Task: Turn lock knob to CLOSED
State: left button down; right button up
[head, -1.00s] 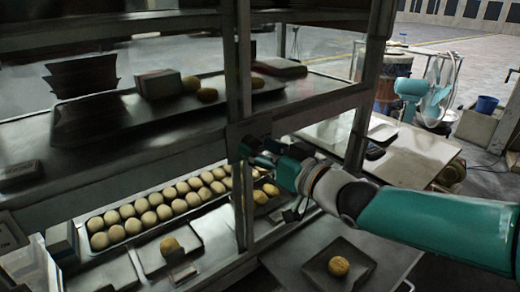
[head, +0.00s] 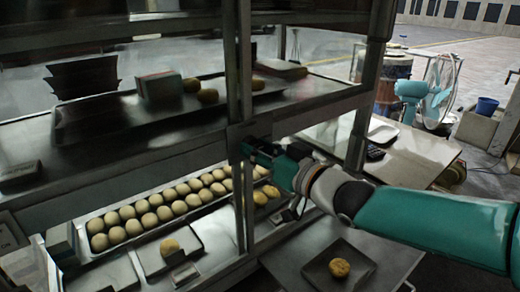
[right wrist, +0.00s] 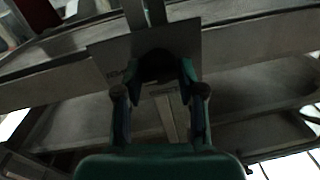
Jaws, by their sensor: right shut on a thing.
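The lock knob (right wrist: 158,65) is a dark round shape on a grey plate on the rack's metal frame, seen in the right wrist view; its pointer and most lettering cannot be read. My right gripper (right wrist: 158,80) is shut on the knob, with one finger on each side of it. In the head view my right gripper (head: 258,150) reaches in from the right to the plate (head: 243,132) on the upright post, and its fingers hide the knob. My left gripper is not in view.
A tray of round buns (head: 155,213) lies on the lower shelf behind the post. An upper tray (head: 110,117) holds boxes and buns. A low table with a bun on a dark plate (head: 318,270) stands below my right arm. A fan (head: 437,88) stands at the back right.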

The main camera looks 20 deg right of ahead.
jog(key=shift+d, duration=0.1)
jog(key=n+b, duration=0.1)
jog(key=n, duration=0.3)
jog(key=shift+h+b, duration=0.3)
jog(key=shift+b, duration=0.1)
jog(key=n+b, duration=0.1)
jog(key=n, duration=0.3)
jog(key=shift+r+n+b, duration=0.1)
jog(key=shift+n+b, duration=0.25)
jog(key=shift+n, duration=0.05)
jog(key=n+b, duration=0.2)
jog(key=n, duration=0.2)
jog(key=shift+h, duration=0.3)
jog(key=shift+r+n+b, duration=0.1)
jog(key=shift+n+b, duration=0.65)
jog(key=shift+n, duration=1.25)
jog(key=shift+a, duration=0.2)
jog(key=o, duration=1.1)
jog(key=shift+h, duration=0.3)
